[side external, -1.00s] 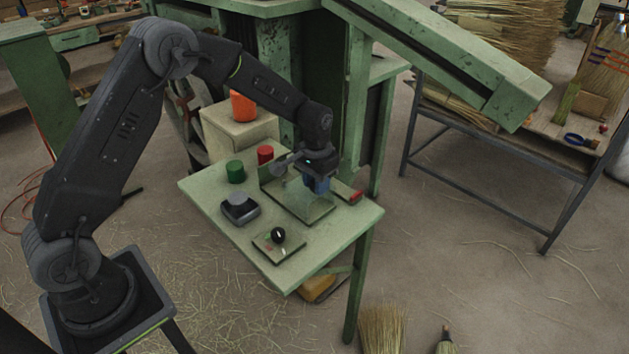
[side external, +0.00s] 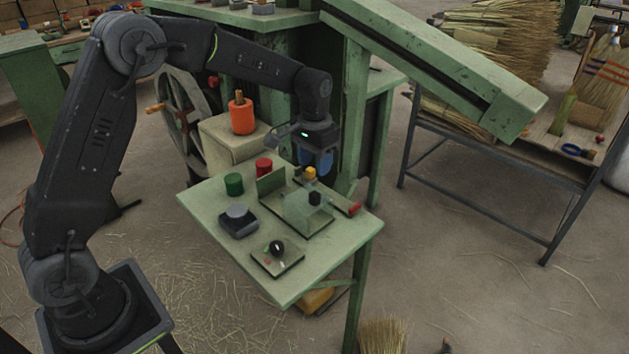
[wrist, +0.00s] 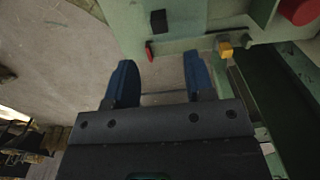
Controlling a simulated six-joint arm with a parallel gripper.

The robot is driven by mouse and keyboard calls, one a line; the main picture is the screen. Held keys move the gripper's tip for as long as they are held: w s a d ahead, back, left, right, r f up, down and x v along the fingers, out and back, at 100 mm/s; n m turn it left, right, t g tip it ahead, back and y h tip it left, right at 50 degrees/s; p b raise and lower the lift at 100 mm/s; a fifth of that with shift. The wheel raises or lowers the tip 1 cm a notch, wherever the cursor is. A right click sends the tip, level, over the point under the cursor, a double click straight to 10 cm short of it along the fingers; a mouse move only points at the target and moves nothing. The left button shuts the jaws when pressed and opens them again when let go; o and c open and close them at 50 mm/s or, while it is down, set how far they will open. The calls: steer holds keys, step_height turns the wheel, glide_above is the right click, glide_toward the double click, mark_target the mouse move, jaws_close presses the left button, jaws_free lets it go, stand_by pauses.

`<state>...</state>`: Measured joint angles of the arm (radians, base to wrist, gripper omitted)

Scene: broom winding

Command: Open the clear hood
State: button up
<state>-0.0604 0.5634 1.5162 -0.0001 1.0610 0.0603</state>
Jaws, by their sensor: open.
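The clear hood (side external: 297,208) is a see-through box on a plate on the green table. A black block (side external: 315,198) shows at the hood; I cannot tell if it is on it or inside. A yellow block (side external: 310,172) is at the hood's back, and it also shows in the wrist view (wrist: 225,48). My gripper (side external: 315,165) is above and behind the hood, near the yellow block, with blue fingers apart and nothing between them (wrist: 158,85). The hood's edges are faint, so its exact tilt is hard to tell.
On the green table (side external: 215,203) are a green button (side external: 234,184), a red button (side external: 263,168), a dark device with a grey top (side external: 238,220) and a plate with a black knob (side external: 277,248). A red handle (side external: 354,208) lies at the right edge. A green machine frame (side external: 352,120) stands close behind.

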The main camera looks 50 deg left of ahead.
steer(key=shift+r, duration=2)
steer(key=s+d+r+t, duration=0.1)
steer(key=s+r, duration=0.6)
steer(key=s+d+r+t, duration=0.1)
steer(key=s+t, duration=0.3)
steer(key=s, duration=1.7)
steer(key=shift+s+d+t, duration=0.3)
steer(key=shift+s+d, duration=0.05)
steer(key=shift+d, duration=0.15)
